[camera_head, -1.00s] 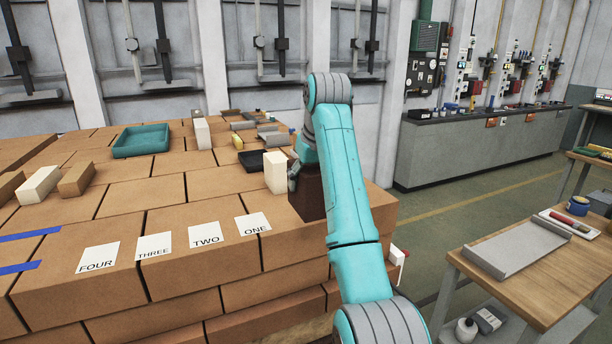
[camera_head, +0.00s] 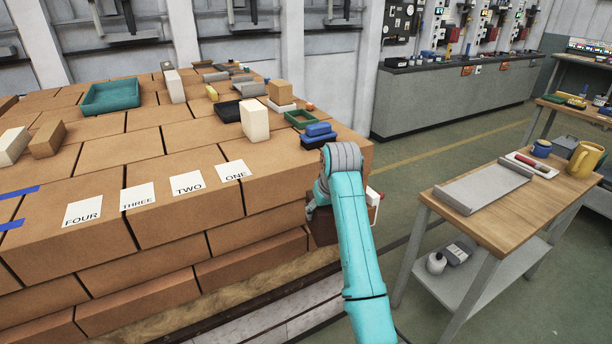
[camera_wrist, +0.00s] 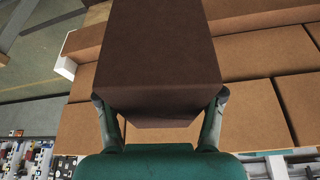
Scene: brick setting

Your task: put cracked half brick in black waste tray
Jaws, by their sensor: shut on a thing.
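My gripper (camera_wrist: 160,97) is shut on a dark brown brick (camera_wrist: 158,50), with one finger on each side of it. In the head view the dark brown brick (camera_head: 322,228) is at the front right corner of the brick stack, partly hidden by my arm. I cannot make out a crack on it, nor tell whether it touches the stack. A small black tray (camera_head: 229,112) lies on the stack top, behind a tall cream block, well up and left of my gripper. Its inside is mostly hidden.
The tall cream block (camera_head: 255,121), a green tray (camera_head: 289,118) and blue blocks (camera_head: 318,130) stand near the black tray. A teal tray (camera_head: 111,98) lies further left. Labelled cards (camera_head: 186,183) line the front. A wooden table (camera_head: 500,205) stands at right.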

